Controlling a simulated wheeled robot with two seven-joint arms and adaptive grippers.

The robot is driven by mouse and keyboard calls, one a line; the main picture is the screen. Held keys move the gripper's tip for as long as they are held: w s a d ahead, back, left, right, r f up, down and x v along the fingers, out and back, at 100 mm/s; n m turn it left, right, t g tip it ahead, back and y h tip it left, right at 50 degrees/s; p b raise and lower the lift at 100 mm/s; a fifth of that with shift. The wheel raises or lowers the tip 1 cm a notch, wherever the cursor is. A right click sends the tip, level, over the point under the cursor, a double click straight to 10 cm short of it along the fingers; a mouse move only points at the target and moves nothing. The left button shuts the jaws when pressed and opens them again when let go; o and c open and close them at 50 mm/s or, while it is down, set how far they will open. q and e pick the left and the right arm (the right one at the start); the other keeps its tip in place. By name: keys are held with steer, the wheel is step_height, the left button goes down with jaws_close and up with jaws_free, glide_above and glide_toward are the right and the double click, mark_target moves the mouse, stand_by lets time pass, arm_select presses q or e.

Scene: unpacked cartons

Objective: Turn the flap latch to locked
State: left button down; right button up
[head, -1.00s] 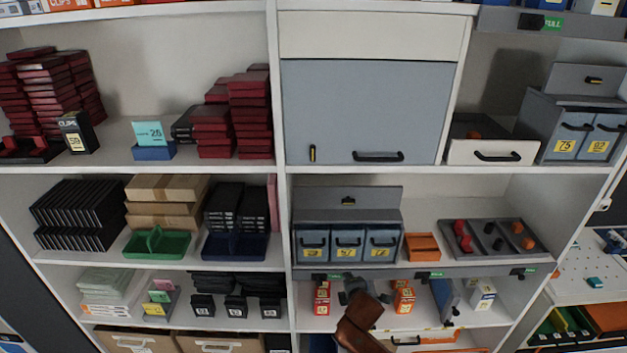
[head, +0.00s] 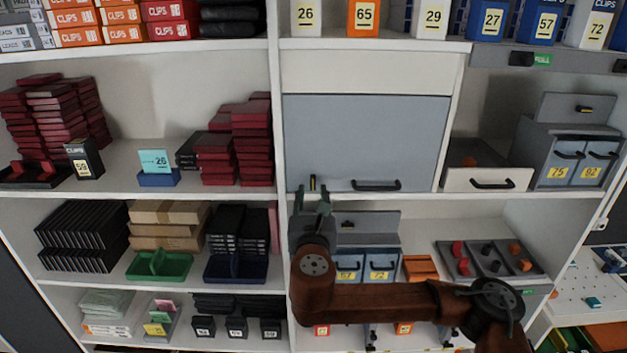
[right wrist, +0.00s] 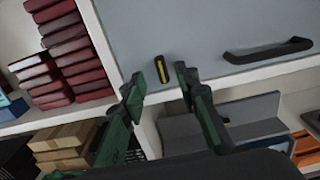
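The grey flap (head: 366,140) hangs shut in the upper middle compartment. Its latch (head: 313,183) is a small black bar with a yellow stripe at the flap's lower left, standing close to upright. The latch also shows in the right wrist view (right wrist: 161,69), slightly tilted, just beyond the fingertips. My right gripper (head: 312,196) is just below the latch, pointing up at it. In the right wrist view its green-black fingers (right wrist: 157,83) are spread apart with nothing between them. I see no contact with the latch. My left gripper is not in view.
A black bar handle (head: 376,186) sits on the flap's lower edge, right of the latch. Dark red boxes (head: 233,155) are stacked to the left. Below, a grey drawer unit (head: 368,262) stands behind my right arm. An open drawer (head: 488,180) juts out at right.

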mark_target(313, 181)
steer(key=w+p, duration=0.1)
steer(key=w, duration=0.4)
steer(key=shift+d+r+p, duration=0.1)
steer(key=shift+r+p, duration=0.05)
steer(key=shift+p, duration=0.2)
steer(key=shift+w, duration=0.45)
jaws_close()
